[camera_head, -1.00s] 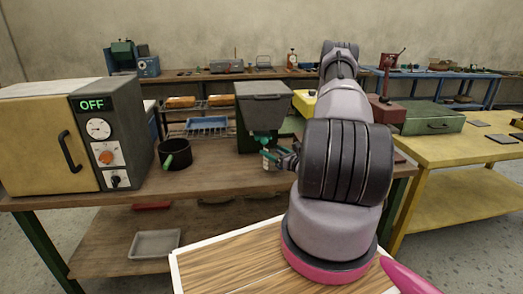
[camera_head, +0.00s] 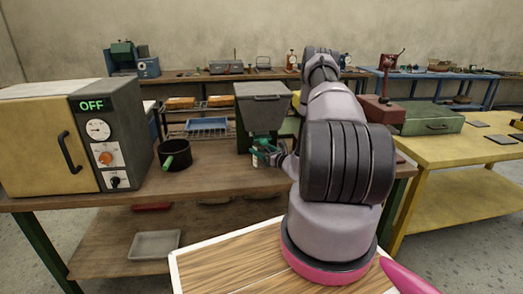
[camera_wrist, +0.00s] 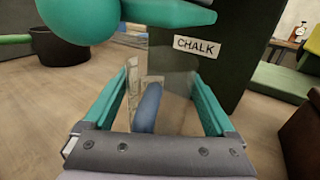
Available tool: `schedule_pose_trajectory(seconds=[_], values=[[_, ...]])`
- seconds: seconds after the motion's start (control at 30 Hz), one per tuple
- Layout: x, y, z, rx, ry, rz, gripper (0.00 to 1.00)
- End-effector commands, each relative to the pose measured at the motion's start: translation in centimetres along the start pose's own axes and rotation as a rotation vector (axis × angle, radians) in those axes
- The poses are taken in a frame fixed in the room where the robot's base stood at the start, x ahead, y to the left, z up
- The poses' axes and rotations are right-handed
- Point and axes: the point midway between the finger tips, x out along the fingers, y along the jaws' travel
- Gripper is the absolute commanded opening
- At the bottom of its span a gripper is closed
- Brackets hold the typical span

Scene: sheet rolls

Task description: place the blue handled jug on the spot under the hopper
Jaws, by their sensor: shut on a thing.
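The clear jug with a blue handle (camera_wrist: 148,108) is in my gripper (camera_wrist: 160,78), between its green fingers in the wrist view. The fingers are shut on it. In the head view my gripper (camera_head: 266,152) is at the front of the hopper, and the jug cannot be made out clearly there. The hopper (camera_head: 263,104) is a grey bin on a dark green stand on the brown bench. Its label reads CHALK (camera_wrist: 197,45) in the wrist view. A round green part (camera_wrist: 80,18) hangs at the upper left, near the jug. The spot under the hopper is hidden.
A dark pot with a green handle (camera_head: 174,152) stands on the brown bench (camera_head: 215,180), left of the hopper. A yellow oven (camera_head: 50,140) reading OFF is farther left. A yellow table (camera_head: 440,150) is on the right. Bench between pot and hopper is clear.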

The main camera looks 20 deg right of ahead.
Motion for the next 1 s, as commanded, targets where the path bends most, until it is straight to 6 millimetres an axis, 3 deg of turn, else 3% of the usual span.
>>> schedule_pose_trajectory(seconds=[0.03,0.07,0.43,0.8,1.0], values=[[0.0,0.0,-0.2,0.000,0.000,0.000,0.29],[0.0,0.0,-0.1,0.000,0.000,0.000,1.00],[-0.7,-0.1,0.1,0.001,0.001,-0.001,1.00],[-8.2,-0.2,0.1,0.003,0.002,-0.004,1.00],[-11.1,-0.1,0.1,0.002,0.000,-0.001,1.00]])
